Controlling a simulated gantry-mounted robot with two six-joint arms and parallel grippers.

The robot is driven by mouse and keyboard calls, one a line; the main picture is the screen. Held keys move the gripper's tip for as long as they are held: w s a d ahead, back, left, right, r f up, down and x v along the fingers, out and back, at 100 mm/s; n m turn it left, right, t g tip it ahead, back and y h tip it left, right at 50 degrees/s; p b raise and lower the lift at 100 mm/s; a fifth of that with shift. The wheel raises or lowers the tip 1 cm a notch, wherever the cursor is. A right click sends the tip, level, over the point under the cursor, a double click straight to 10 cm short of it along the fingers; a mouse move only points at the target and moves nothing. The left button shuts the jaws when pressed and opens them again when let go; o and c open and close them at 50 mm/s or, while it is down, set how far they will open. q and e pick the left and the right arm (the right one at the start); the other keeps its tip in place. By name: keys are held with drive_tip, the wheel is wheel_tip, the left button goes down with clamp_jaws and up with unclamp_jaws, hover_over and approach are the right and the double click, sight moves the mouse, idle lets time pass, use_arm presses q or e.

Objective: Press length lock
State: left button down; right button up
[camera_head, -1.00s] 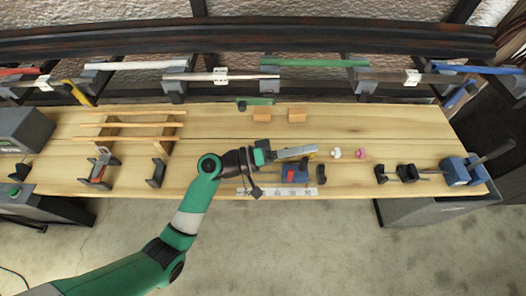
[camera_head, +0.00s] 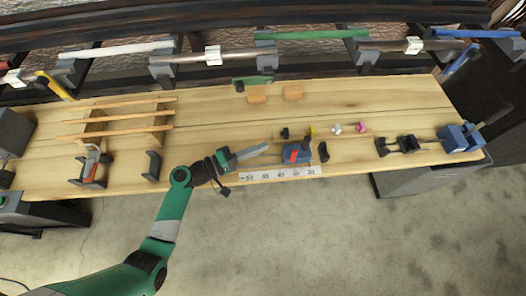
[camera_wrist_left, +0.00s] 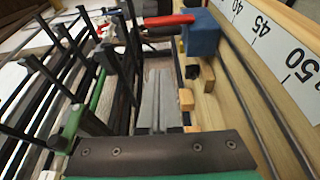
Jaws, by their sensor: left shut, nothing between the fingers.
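The length stop is a blue block (camera_head: 304,157) with a red lever (camera_head: 293,154), beside a white numbered scale (camera_head: 280,174) at the bench's front edge. My left gripper (camera_head: 264,148) is shut and empty, left of the blue block, its grey fingers pointing right. In the left wrist view, the shut fingers (camera_wrist_left: 158,98) reach forward, with the blue block (camera_wrist_left: 201,34) and red lever (camera_wrist_left: 169,20) ahead and to the right, apart from them. Whether the lever is pressed down I cannot tell. My right gripper is not in view.
A blue clamp (camera_head: 456,138) is at the bench's right end. Wooden laths (camera_head: 120,121) lie on supports at the left. A rack of coloured bars runs behind.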

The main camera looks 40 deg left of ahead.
sight(293, 156)
use_arm(q)
drive_tip(key=x, duration=0.8)
drive_tip(key=shift+w+d+b, duration=0.1)
drive_tip(key=shift+d+b, duration=0.2)
drive_tip(key=shift+d, duration=0.05)
drive_tip(key=shift+s+d+p, duration=0.5)
drive_tip(key=shift+s+d, duration=0.35)
drive_tip(key=shift+s, duration=0.3)
drive_tip(key=shift+s+d, duration=0.3)
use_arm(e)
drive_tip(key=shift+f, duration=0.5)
use_arm(q)
drive_tip(key=shift+f, duration=0.1)
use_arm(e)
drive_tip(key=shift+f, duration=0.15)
